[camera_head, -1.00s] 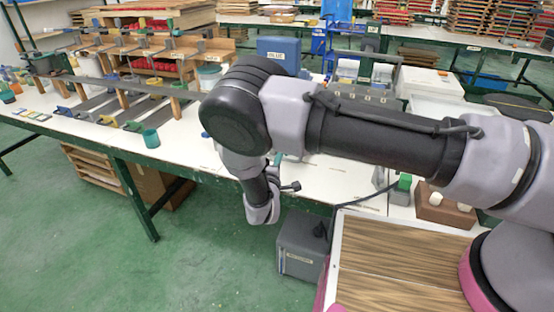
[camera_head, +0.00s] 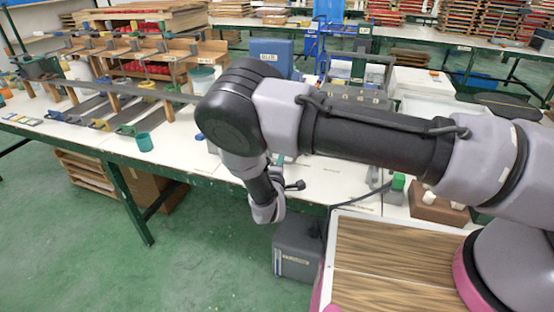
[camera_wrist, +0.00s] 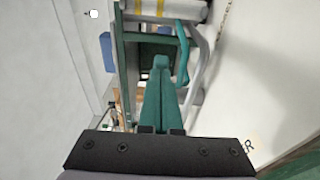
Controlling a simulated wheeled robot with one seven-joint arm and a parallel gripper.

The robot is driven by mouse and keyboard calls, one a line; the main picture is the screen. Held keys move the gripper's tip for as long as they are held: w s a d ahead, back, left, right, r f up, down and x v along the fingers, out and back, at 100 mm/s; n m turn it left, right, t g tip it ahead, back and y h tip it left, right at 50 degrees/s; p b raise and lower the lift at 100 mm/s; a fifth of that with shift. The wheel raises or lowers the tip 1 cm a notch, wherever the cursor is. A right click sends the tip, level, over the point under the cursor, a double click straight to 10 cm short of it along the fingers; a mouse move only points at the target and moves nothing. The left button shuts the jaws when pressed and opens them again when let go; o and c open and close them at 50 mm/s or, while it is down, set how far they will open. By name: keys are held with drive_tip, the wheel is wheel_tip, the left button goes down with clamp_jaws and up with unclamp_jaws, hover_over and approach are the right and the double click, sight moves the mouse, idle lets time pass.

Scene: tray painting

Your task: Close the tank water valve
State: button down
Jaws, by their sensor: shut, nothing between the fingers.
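My gripper (camera_wrist: 161,63) shows in the wrist view as two teal fingers pressed together, with nothing between them. Ahead of its tips is a dark green frame (camera_wrist: 128,55) with a dark opening. A curved teal part (camera_wrist: 184,55) stands just right of the fingertips; whether they touch it I cannot tell. A pale cylinder with yellow bands (camera_wrist: 165,9) lies across the top of the wrist view. I cannot make out the tank water valve with certainty in either view. In the head view my arm hides most of the gripper.
A long white workbench (camera_head: 310,187) with a green frame runs behind my arm. A dark grey box (camera_head: 295,250) is below the bench edge. Green floor (camera_head: 90,260) is clear at left.

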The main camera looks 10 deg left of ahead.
drive_tip(key=shift+w+d, duration=0.55)
drive_tip(key=shift+w, duration=0.2)
drive_tip(key=shift+w+d, duration=0.55)
drive_tip(key=shift+w, duration=0.2)
drive_tip(key=shift+w, duration=0.1)
